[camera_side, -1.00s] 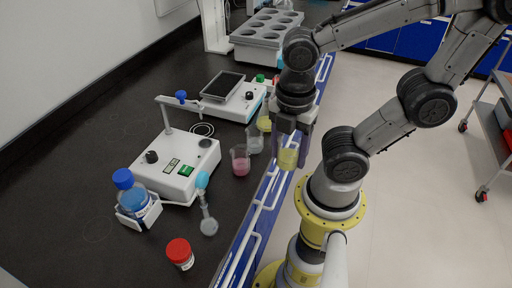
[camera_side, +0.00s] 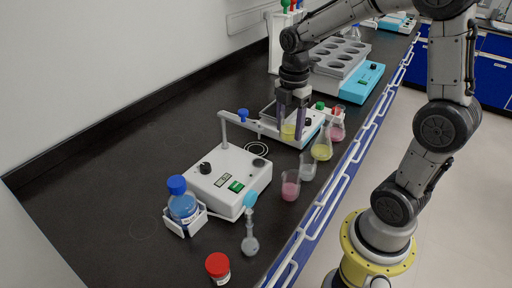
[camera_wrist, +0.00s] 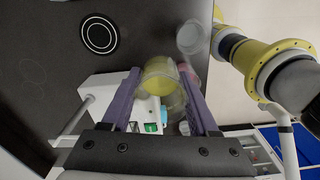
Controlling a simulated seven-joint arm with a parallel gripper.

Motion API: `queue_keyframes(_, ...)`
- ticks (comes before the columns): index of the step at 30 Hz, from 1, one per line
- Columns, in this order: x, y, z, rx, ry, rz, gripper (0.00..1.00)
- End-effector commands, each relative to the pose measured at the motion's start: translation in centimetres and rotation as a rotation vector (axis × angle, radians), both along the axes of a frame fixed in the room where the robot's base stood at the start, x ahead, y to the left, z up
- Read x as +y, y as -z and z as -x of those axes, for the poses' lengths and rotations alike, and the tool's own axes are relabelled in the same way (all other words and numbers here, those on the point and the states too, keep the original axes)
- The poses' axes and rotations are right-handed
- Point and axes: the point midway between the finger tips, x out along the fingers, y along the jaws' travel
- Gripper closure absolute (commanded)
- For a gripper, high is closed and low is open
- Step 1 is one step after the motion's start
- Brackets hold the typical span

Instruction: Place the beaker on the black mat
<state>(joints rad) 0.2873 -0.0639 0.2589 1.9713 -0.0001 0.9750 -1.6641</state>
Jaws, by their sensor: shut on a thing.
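My gripper (camera_side: 293,120) is shut on a small clear beaker (camera_side: 288,131) with yellow liquid, held upright above the bench. In the side view it is in front of the flat-topped white device. In the wrist view the beaker (camera_wrist: 158,78) sits between the purple fingers (camera_wrist: 160,72). The black mat (camera_side: 257,148), a round dark spot with white rings, lies on the bench to the left of the beaker in the side view. In the wrist view the mat (camera_wrist: 100,36) is at the upper left, apart from the beaker, with nothing on it.
A white stirrer with a post (camera_side: 222,180) stands near the mat. A pink beaker (camera_side: 290,187), clear beaker (camera_side: 308,169) and yellow flask (camera_side: 322,151) line the bench's right edge. A blue bottle (camera_side: 183,208) and red-capped jar (camera_side: 217,268) are nearer. The bench left of the mat is clear.

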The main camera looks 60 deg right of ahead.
Motion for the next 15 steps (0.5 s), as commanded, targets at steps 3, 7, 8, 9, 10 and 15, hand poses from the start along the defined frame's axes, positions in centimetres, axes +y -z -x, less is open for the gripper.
queue_keyframes(3,-0.6,0.9,-1.7,0.003,0.004,-0.001,0.98)
queue_keyframes(7,-1.4,2.2,-4.5,0.003,0.003,-0.001,0.98)
queue_keyframes(8,-1.6,2.5,-5.1,0.003,0.003,-0.001,0.98)
queue_keyframes(9,-1.8,2.9,-5.9,0.003,0.003,-0.001,0.98)
queue_keyframes(10,-2.0,3.2,-6.6,0.003,0.003,-0.001,0.98)
queue_keyframes(15,-2.8,5.6,-9.5,0.005,0.002,-0.001,0.98)
